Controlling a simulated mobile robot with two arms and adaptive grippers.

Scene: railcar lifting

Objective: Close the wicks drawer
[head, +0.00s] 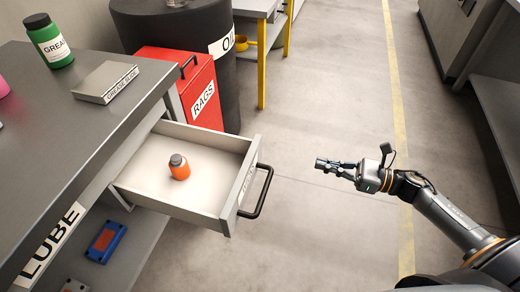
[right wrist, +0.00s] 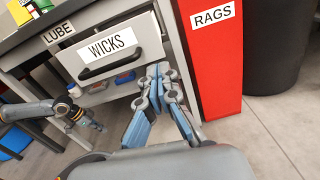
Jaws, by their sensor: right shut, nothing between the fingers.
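The wicks drawer (head: 225,205) stands pulled out from the grey lube bench in the head view, showing its pale inside. Its front carries a WICKS label in the right wrist view (right wrist: 112,45) and a dark bar handle (head: 262,195). A small orange bottle with a grey cap (head: 180,168) stands upright inside it. My right gripper (head: 320,163) is shut and empty, to the right of the handle and apart from it. My left arm shows at the left of the right wrist view, with its gripper (right wrist: 100,127) too small to read.
A red rags bin (head: 180,75) stands just behind the drawer, beside a black drum (head: 185,22). The bench top (head: 60,110) holds a green grease bottle (head: 49,41) and a grey block (head: 105,82). Open floor lies between the drawer front and my right arm.

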